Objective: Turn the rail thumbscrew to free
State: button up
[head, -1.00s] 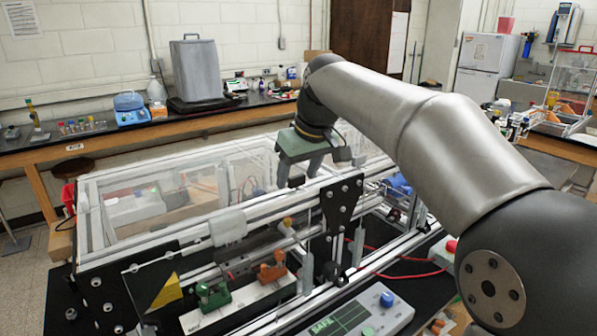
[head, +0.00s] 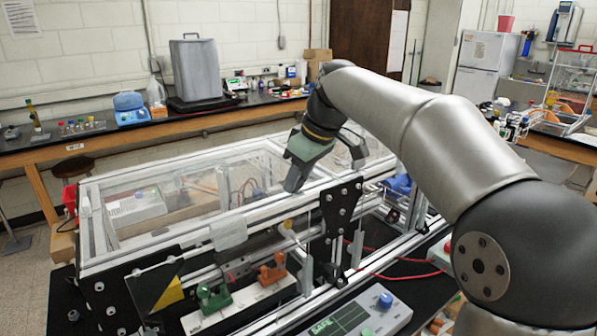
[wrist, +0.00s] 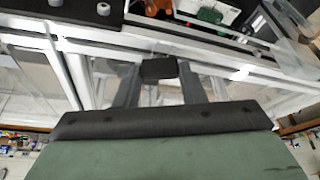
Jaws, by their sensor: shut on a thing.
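My gripper (head: 296,178) reaches down to the top rail of the aluminium extrusion frame (head: 240,207) in the head view. In the wrist view its two grey fingers (wrist: 159,80) are closed on a small dark block, which I take to be the rail thumbscrew (wrist: 158,68). The thumbscrew sits between the fingertips, at the rail. In the head view the fingers hide it, and its turn angle cannot be read.
A black bolted plate (head: 341,215) stands close right of my gripper. Clear panels enclose the frame. A green clamp (head: 214,298), an orange clamp (head: 272,270) and a control box (head: 362,312) with a blue knob are in front. Red cables run at right.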

jog(key=n+g+p, duration=0.1)
jog(key=n, duration=0.2)
jog(key=n+g+y+p, duration=0.1)
jog(key=n+p, duration=0.1)
jog(key=n, duration=0.1)
jog(key=shift+w+r, duration=0.2)
jog(key=n+g+p, duration=0.2)
jog(key=n+p, duration=0.1)
jog(key=n, duration=0.1)
jog(key=shift+w+n, duration=0.1)
jog(key=shift+n, duration=0.3)
jog(key=shift+f+n+g+h+p, duration=0.15)
jog(key=shift+n+g+h+p, duration=0.3)
jog(key=shift+n+p, duration=0.65)
jog(key=shift+n, duration=0.5)
jog(key=o, duration=1)
jog(key=v, duration=0.7)
jog(key=shift+w+r+b, duration=0.15)
jog(key=shift+r+b, duration=0.05)
jog(key=shift+b, duration=0.15)
